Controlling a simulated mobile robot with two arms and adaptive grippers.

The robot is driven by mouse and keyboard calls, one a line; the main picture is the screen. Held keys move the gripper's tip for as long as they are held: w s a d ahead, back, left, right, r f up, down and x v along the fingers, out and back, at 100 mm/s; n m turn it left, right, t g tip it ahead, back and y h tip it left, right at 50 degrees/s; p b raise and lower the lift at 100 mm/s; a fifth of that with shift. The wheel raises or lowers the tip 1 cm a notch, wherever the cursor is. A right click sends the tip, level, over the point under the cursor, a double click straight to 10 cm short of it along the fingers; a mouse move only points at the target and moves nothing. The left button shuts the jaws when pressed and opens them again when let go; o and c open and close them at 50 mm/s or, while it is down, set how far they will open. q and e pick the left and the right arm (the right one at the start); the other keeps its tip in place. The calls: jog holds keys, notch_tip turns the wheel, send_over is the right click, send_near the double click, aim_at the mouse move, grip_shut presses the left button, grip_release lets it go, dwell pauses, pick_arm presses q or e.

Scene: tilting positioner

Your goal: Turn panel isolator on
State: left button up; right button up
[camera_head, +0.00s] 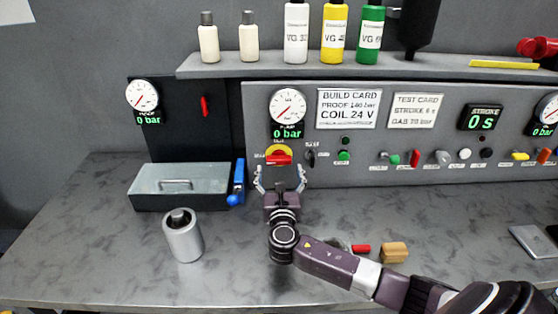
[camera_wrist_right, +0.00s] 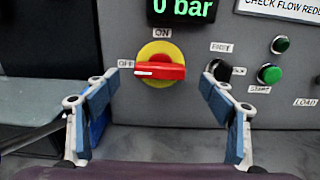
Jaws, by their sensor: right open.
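The panel isolator is a red handle on a yellow disc (camera_head: 279,158), low on the left part of the grey panel. In the right wrist view the isolator (camera_wrist_right: 160,70) has its handle lying level, with the white mark at the left beside the OFF label. The ON label (camera_wrist_right: 163,33) is above the disc. My right gripper (camera_head: 280,178) is open and empty, just in front of the isolator. Its fingers stand to the left and right of the handle, apart from it. My left gripper is not in view.
A small black selector (camera_wrist_right: 219,70) and green button (camera_wrist_right: 269,74) sit right of the isolator. A grey box (camera_head: 150,185), a blue-handled lever (camera_head: 236,190) and a silver cylinder (camera_head: 183,240) are to the left. A wooden block (camera_head: 394,252) lies on the bench.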

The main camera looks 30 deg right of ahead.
aim_at(279, 162)
jog(key=x, duration=0.4)
jog(key=shift+w, duration=0.1)
jog(key=shift+p+x, duration=0.35)
jog(key=shift+x, duration=0.7)
jog(key=shift+d+f, duration=0.1)
jog(key=shift+f, duration=0.05)
jog(key=shift+c, duration=0.2)
jog(key=c, duration=1.1)
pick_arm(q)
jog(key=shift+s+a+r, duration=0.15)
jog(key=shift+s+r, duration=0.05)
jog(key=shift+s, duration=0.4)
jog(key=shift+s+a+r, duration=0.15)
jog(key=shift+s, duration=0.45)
